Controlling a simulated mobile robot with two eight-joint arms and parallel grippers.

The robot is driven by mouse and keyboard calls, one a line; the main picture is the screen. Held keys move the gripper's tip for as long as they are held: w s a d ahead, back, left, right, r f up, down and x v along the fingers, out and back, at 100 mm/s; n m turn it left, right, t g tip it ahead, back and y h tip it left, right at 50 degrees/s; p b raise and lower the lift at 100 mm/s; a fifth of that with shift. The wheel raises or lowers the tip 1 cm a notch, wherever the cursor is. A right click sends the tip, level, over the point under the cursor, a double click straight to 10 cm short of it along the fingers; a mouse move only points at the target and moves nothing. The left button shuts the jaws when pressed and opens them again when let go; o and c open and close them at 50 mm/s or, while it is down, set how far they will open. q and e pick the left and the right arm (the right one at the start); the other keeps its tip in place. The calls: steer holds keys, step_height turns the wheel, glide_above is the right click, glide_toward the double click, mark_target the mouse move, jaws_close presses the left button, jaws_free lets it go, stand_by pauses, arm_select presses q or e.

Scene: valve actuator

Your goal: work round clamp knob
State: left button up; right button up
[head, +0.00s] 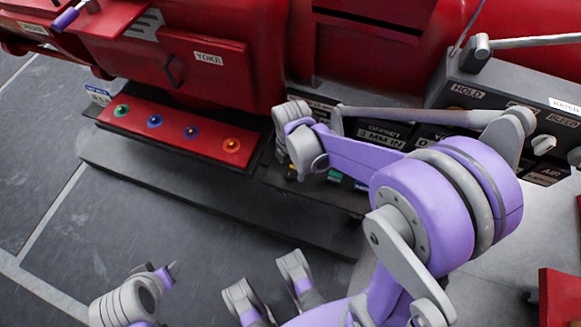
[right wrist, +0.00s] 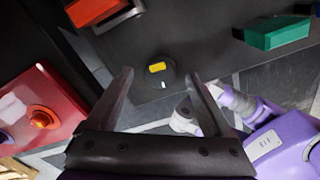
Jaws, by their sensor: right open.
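The round clamp knob (right wrist: 170,79) is a dark, round piece with a yellow patch and a small white mark, on a dark panel in the right wrist view. My right gripper (right wrist: 161,77) is open, with its two dark fingers on either side of the knob in that picture. I cannot tell how far the fingertips are from it, and no contact shows. In the head view my right arm reaches in from the right, and its wrist (head: 300,145) is over the dark ledge.
A red strip (head: 180,133) with several coloured round buttons lies left of my right wrist. A green block (right wrist: 275,32) and an orange-red piece (right wrist: 95,9) flank the knob on the panel. A grey control box (head: 490,95) stands at the right. Floor is open at the left.

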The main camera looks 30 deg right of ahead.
steer(key=shift+f, duration=0.6)
jaws_close()
